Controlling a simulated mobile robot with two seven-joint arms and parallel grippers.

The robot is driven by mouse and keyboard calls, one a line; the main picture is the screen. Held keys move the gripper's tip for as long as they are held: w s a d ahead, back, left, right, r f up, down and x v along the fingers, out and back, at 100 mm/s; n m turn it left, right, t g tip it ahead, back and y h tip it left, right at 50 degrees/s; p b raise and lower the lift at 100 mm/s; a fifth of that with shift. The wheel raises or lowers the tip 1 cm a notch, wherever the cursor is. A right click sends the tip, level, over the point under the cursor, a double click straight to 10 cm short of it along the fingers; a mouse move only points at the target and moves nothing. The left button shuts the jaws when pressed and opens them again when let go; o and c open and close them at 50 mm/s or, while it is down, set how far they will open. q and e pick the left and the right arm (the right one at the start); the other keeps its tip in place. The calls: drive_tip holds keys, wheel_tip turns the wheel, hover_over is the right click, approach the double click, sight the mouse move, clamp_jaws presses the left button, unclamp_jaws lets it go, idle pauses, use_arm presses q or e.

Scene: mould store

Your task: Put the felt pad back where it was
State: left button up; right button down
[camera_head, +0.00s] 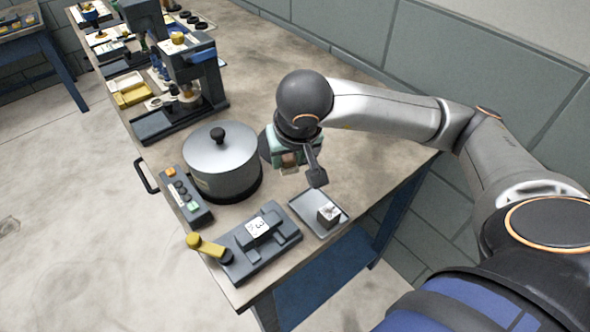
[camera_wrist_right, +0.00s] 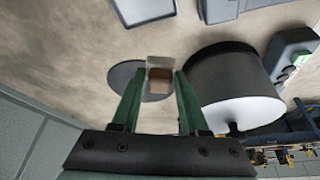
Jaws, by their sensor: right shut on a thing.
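The felt pad, a small block with a brown part and a pale part (camera_wrist_right: 160,80), is between the fingertips of my right gripper (camera_wrist_right: 160,74) in the wrist view. In the head view the right gripper (camera_head: 297,166) points down over the bench, right of the pot, and the pad's brown side (camera_head: 289,160) shows partly behind its fingers. A dark round disc (camera_head: 265,148) lies on the bench just behind the gripper. It also shows beyond the pad in the wrist view (camera_wrist_right: 122,77). I cannot tell the pad's height above the bench. My left gripper is not in view.
A lidded metal pot (camera_head: 222,165) stands close left of the gripper. In front are a grey tray (camera_head: 305,210) with a small cube (camera_head: 328,214), a dark fixture with a yellow handle (camera_head: 262,240) and a control box (camera_head: 184,195). Bench behind the disc is clear.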

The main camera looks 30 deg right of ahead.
sight(295, 182)
drive_tip(key=shift+w+d+f, duration=0.1)
drive_tip(key=shift+d+f, duration=0.4)
drive_tip(key=shift+f, duration=0.15)
drive_tip(key=f, duration=0.3)
drive_tip(key=shift+d, duration=0.35)
drive_tip(key=shift+w+f, duration=0.1)
drive_tip(key=shift+f, duration=0.35)
drive_tip(key=shift+f, duration=0.1)
drive_tip(key=shift+c, duration=2.1)
unclamp_jaws()
